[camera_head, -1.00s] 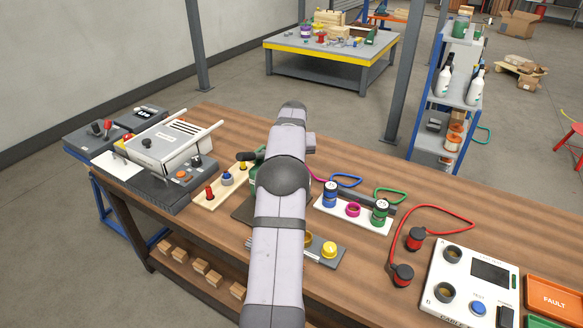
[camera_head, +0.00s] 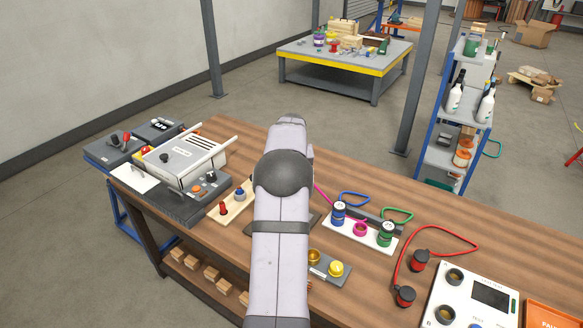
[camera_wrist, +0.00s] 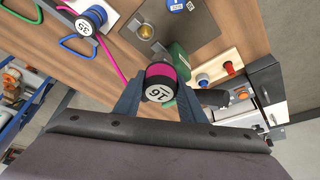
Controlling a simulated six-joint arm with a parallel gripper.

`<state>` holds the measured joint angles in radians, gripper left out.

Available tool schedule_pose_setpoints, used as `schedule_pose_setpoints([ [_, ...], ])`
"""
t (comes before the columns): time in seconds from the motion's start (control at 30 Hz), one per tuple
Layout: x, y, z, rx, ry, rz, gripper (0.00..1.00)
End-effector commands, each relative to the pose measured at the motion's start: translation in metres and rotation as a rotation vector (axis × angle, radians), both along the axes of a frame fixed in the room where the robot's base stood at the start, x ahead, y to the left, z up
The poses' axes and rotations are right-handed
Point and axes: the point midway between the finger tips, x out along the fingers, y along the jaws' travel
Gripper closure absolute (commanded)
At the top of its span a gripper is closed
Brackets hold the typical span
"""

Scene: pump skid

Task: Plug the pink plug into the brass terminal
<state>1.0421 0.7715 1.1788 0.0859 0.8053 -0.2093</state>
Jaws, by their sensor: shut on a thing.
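My gripper (camera_wrist: 158,98) is shut on the pink plug (camera_wrist: 168,70), a black and pink cylinder whose white numbered cap faces the wrist camera. A pink cable (camera_wrist: 112,60) runs from it to the upper left; part of this cable shows in the head view (camera_head: 325,194). My arm hides the gripper and plug there.
A green body (camera_wrist: 178,62) is close beside the plug. A wooden strip (camera_wrist: 218,75) carries red and blue pegs. A white tray (camera_head: 347,237) holds a blue plug (camera_head: 338,213), a pink ring (camera_head: 360,229) and a green plug (camera_head: 386,233).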

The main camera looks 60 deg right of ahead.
Motion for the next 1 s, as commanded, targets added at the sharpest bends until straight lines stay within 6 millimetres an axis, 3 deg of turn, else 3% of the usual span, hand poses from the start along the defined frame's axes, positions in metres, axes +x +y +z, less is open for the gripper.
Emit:
schedule_pose_setpoints([
  [0.2, -0.029, 0.029, -0.010, 0.002, 0.001, -0.016, 0.94],
  [0.4, -0.065, 0.052, -0.033, -0.002, 0.001, -0.208, 0.94],
  [1.0, -0.125, 0.079, -0.072, 0.000, 0.004, -0.785, 0.94],
])
